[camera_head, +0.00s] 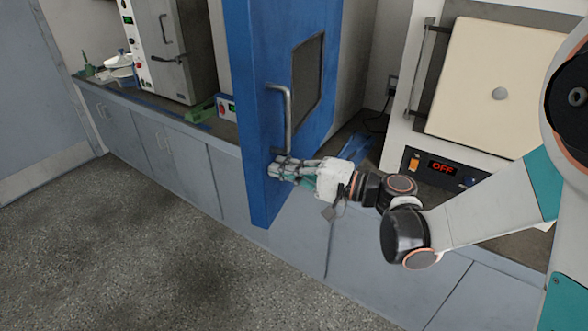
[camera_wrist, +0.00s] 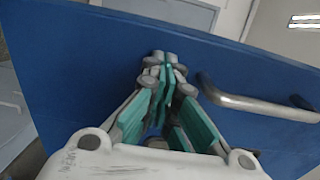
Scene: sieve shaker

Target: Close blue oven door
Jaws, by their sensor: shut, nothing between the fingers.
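The blue oven door (camera_head: 262,130) stands swung open, out past the front of the bench, with a dark window and a grey bar handle (camera_head: 288,115). My gripper (camera_head: 278,168) is at the face of the door, just below the lower end of the handle. In the wrist view my gripper (camera_wrist: 165,62) is shut and empty, its fingertips against or very close to the blue door panel (camera_wrist: 90,60). The handle (camera_wrist: 255,105) is to the right of the fingers there, not held. Whether the tips touch the door I cannot tell.
A white oven (camera_head: 500,80) with a cream door and an "OFF" display stands on the right. A grey bench with cabinets (camera_head: 170,150) runs along the wall, with a grey oven (camera_head: 170,50) at the left. The floor (camera_head: 120,250) in front is clear.

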